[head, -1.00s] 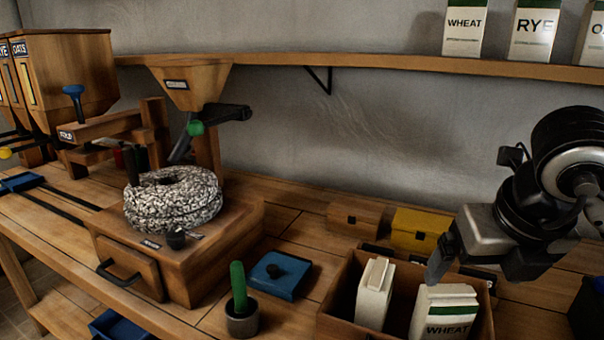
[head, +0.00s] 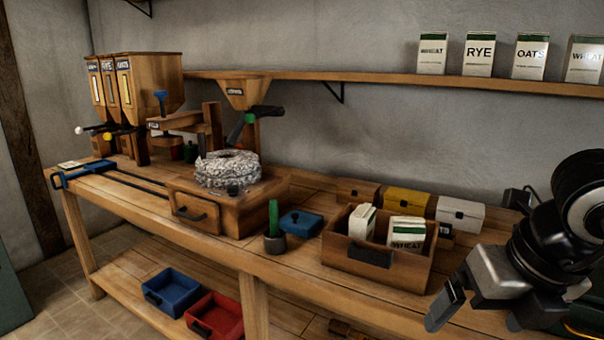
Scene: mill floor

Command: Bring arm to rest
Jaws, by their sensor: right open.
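My right gripper (head: 478,310) is at the lower right of the head view, in front of the bench's right end. Its two fingers are spread apart and nothing is between them. It is to the right of the wooden crate (head: 400,276) and apart from it. The crate holds a carton labelled WHEAT (head: 406,232) and another white carton (head: 362,221). My left gripper is not in the view.
On the bench (head: 150,207) stand a stone mill (head: 228,170), several grain hoppers (head: 150,80), a green-handled pot (head: 275,243) and lidded boxes (head: 407,201). Blue (head: 172,292) and red (head: 214,318) trays lie on the lower shelf. Cartons stand on the wall shelf (head: 380,80).

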